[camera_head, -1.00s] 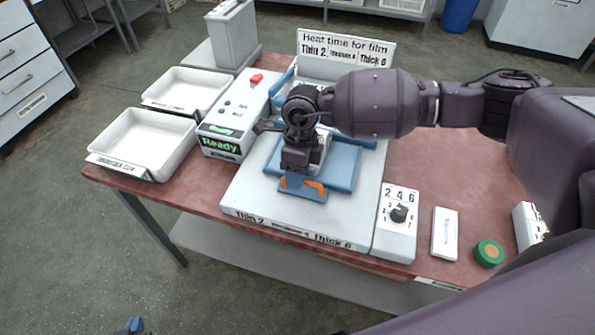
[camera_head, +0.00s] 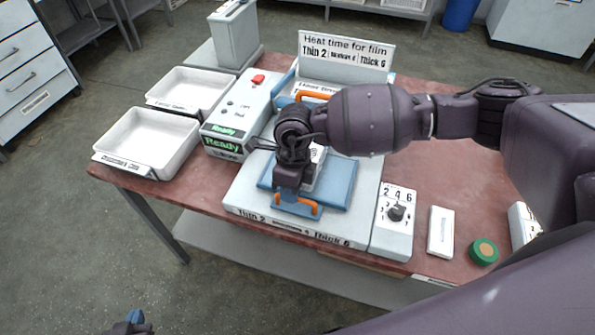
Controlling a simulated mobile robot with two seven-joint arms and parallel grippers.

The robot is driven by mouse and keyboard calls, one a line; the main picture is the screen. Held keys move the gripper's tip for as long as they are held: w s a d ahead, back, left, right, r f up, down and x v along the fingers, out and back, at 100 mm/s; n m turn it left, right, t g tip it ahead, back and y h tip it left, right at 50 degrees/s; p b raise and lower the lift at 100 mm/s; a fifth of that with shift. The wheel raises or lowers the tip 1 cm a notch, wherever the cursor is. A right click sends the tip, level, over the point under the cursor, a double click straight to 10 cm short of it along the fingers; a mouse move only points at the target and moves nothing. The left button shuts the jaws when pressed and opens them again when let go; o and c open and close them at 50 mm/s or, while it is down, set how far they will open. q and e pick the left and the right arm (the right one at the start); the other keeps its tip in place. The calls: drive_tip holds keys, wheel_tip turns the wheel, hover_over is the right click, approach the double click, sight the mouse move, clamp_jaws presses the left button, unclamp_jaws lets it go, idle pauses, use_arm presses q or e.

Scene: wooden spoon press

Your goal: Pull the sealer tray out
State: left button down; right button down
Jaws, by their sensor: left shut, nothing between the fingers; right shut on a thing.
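The sealer tray is a blue plate (camera_head: 342,190) on the white sealer base (camera_head: 246,196), with a front tab and an orange handle (camera_head: 310,207). My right gripper (camera_head: 292,192) comes in from the right, pointing down, and is shut on the tray handle; its fingers partly hide it. A small white labelled item (camera_head: 318,158) lies on the tray, mostly behind my gripper. My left gripper (camera_head: 132,320) shows only as a blue-tipped part at the bottom left edge, low and far from the tray; it is shut and empty.
A control box (camera_head: 222,142) reading Ready with a red button stands left of the sealer, beside two white trays (camera_head: 135,148). A dial box (camera_head: 394,222), white block (camera_head: 441,232) and green roll (camera_head: 484,252) are at the right. An orange handle (camera_head: 312,95) shows behind.

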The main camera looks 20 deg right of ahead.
drive_tip(key=shift+s+a, duration=0.55)
drive_tip(key=shift+s, duration=0.25)
use_arm(q)
drive_tip(key=shift+w+d+r, duration=0.1)
drive_tip(key=shift+w+r, duration=0.2)
drive_tip(key=shift+r, duration=0.15)
use_arm(e)
drive_tip(key=c, duration=1.2)
unclamp_jaws()
drive_tip(key=shift+s, duration=0.1)
use_arm(q)
drive_tip(key=shift+s, duration=0.1)
use_arm(e)
drive_tip(key=shift+o, duration=0.2)
use_arm(q)
drive_tip(key=shift+s+f, duration=0.1)
use_arm(e)
drive_tip(key=shift+r, duration=0.3)
wheel_tip(320, 180, up, 10)
drive_tip(key=w+d, duration=0.1)
drive_tip(key=w, duration=0.1)
